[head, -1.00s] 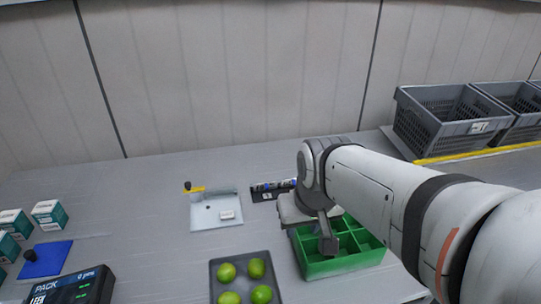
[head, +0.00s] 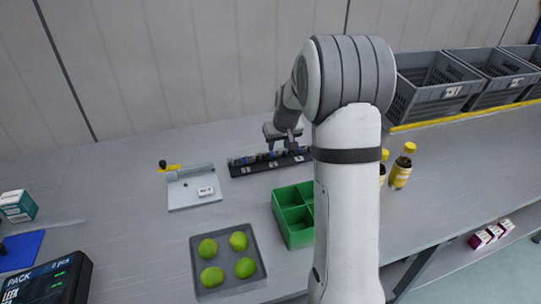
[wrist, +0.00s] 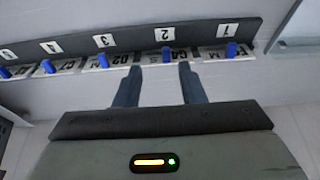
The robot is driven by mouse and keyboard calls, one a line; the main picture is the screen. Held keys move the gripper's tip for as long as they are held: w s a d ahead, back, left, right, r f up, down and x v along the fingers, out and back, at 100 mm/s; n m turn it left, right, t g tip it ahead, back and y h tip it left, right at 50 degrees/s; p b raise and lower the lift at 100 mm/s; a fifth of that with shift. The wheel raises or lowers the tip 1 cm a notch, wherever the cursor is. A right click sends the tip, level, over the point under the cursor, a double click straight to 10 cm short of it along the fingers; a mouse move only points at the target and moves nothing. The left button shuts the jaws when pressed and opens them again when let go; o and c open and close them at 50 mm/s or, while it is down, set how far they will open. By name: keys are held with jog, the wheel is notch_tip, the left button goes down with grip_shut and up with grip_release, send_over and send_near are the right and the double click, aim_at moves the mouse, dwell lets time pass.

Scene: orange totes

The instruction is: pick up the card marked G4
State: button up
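The card that appears to read G4 (wrist: 180,57) stands in the slot labelled 2 of a dark rack (wrist: 140,35), with a blue tab (wrist: 168,56); its print is small and partly upside down. My gripper (wrist: 160,68) is open and empty. In the wrist view its two fingertips reach toward the G4 card, one on either side of the blue tab; I cannot tell if they touch it. In the head view my gripper (head: 285,140) is over the rack (head: 245,168), and the cards' marks are too small to read there.
Neighbouring cards with blue tabs, such as the one in slot 3 (wrist: 112,60), sit close on both sides. A green divided bin (head: 285,225), a tray of limes (head: 198,283), a pale fixture board (head: 190,203) and yellow-capped bottles (head: 402,170) stand nearby.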

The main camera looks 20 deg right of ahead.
aim_at(273, 155)
jog(key=x, duration=0.2)
jog(key=p+x, duration=0.1)
jog(key=x, duration=0.1)
jog(key=a+x, duration=0.1)
jog(key=x, duration=0.1)
jog(key=shift+w, duration=0.4)
jog(key=shift+w+f, duration=0.15)
jog(key=shift+f, duration=0.3)
jog(key=shift+c, duration=0.4)
grip_shut()
